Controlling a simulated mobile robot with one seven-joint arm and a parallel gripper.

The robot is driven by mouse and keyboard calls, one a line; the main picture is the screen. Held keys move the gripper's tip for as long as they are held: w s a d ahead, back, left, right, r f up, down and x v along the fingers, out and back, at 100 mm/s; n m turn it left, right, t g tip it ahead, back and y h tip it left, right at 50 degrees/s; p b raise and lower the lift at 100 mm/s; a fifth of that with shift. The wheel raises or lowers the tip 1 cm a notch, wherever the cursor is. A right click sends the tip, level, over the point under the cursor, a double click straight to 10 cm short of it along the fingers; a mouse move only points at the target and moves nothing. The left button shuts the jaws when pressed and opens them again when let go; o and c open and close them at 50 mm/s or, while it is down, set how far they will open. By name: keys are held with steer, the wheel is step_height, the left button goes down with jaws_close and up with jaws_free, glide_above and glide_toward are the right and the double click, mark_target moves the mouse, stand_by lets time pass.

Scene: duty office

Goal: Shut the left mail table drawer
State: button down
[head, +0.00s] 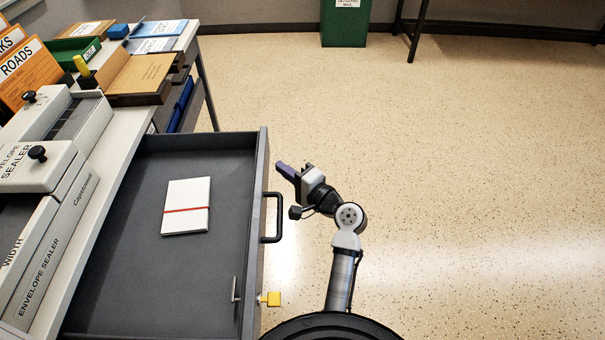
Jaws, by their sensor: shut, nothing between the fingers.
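The mail table drawer (135,270) is pulled far out from under the table top on the left. It is dark grey, with a black bar handle (279,218) on its front panel. A white notebook with a red band (186,206) lies inside it. A yellow key tag (270,299) sticks out from the drawer front near the bottom. My gripper (279,166) is shut and empty. It is in front of the drawer's front panel, up and to the right of the handle in the picture. I cannot tell whether it touches the panel.
White envelope sealers (45,165) stand on the table top beside the drawer. Papers, a cardboard folder (143,73) and a green tray (72,50) lie further back. A green mail bin (344,25) stands at the far wall. The speckled floor to the right is clear.

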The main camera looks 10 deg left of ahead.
steer(key=shift+s+a, duration=0.3)
steer(key=shift+a, duration=0.6)
